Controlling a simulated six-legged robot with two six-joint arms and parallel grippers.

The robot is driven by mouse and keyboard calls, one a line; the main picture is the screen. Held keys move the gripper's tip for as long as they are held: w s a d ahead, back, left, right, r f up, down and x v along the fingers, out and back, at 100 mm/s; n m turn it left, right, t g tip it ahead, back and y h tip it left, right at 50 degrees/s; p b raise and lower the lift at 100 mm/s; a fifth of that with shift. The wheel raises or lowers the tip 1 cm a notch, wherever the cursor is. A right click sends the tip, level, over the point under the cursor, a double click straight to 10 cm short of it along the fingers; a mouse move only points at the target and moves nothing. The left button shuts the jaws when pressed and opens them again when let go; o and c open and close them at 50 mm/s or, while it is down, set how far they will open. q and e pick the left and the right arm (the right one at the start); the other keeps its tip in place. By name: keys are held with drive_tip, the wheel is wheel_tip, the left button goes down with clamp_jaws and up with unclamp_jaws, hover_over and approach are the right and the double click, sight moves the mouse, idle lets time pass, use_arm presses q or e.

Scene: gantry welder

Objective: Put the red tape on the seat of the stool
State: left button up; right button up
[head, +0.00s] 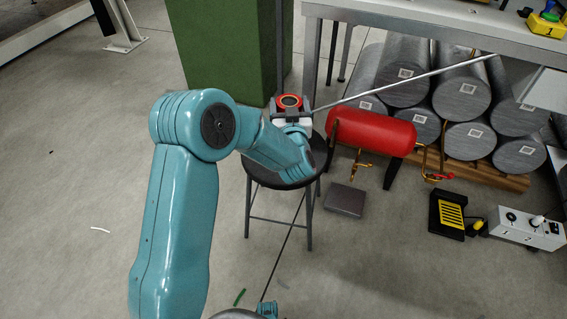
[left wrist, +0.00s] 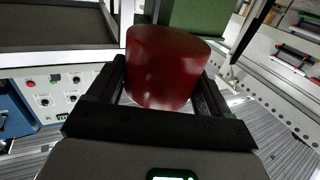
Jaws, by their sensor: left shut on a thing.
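The red tape (head: 289,101) is a red roll with a dark centre. It is held between the fingers of my left gripper (head: 290,106), which is shut on it. In the left wrist view the tape (left wrist: 165,65) shows as a dark red rounded side between the two black fingers. The stool has a dark round seat (head: 262,176) and thin grey legs; my left arm hides much of the seat. In the head view the tape appears just beyond the seat's far edge; its height above the seat is hard to tell. My right gripper is out of view.
A green block (head: 222,50) stands behind the stool. A red tank (head: 372,132) lies to its right, before stacked grey cylinders (head: 461,92) under a bench (head: 430,30). A thin rod slants from near the gripper toward the bench. The floor at left is mostly clear.

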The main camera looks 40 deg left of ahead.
use_arm(q)
drive_tip(key=shift+a+f, duration=0.2)
drive_tip(key=shift+f, duration=0.4)
wheel_tip(320, 180, down, 19)
drive_tip(key=b, duration=0.6)
drive_tip(key=shift+f, duration=0.1)
drive_tip(key=shift+f+b, duration=0.1)
drive_tip(key=shift+b, duration=0.2)
drive_tip(key=o, duration=1.1)
